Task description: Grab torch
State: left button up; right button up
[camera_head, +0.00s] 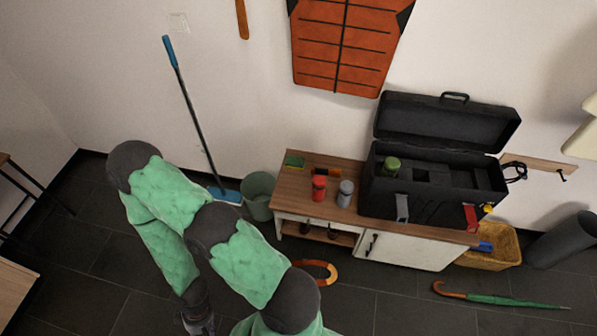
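I cannot tell for sure which object is the torch. A red can-like cylinder (319,188) and a grey cylinder (345,193) stand upright side by side on the wooden cabinet top (290,199). My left arm, in green padding, reaches up and folds back down at the left. Its gripper (201,324) is at the bottom edge, partly cut off, well away from the cabinet and above the floor; its fingers are too unclear to judge. My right gripper is not in view.
An open black toolbox (435,205) with a green-topped item (391,166) fills the cabinet's right part. A bucket (258,196) and a broom (190,110) stand left of it. A basket (492,255) and a green umbrella (500,299) are at right. Floor in front is mostly clear.

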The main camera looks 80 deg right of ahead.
aim_at(335, 173)
jog(key=i+l+z, duration=0.1)
jog(key=i+z, duration=0.25)
jog(key=z, duration=0.15)
jog(key=i+j+z, duration=0.1)
jog(key=i+z, duration=0.4)
jog(key=i+j+z, duration=0.15)
jog(key=z, duration=0.35)
jog(key=i+l+z, duration=0.2)
jog(key=z, duration=0.2)
jog(key=i+z, duration=0.85)
jog(key=k+j, duration=0.05)
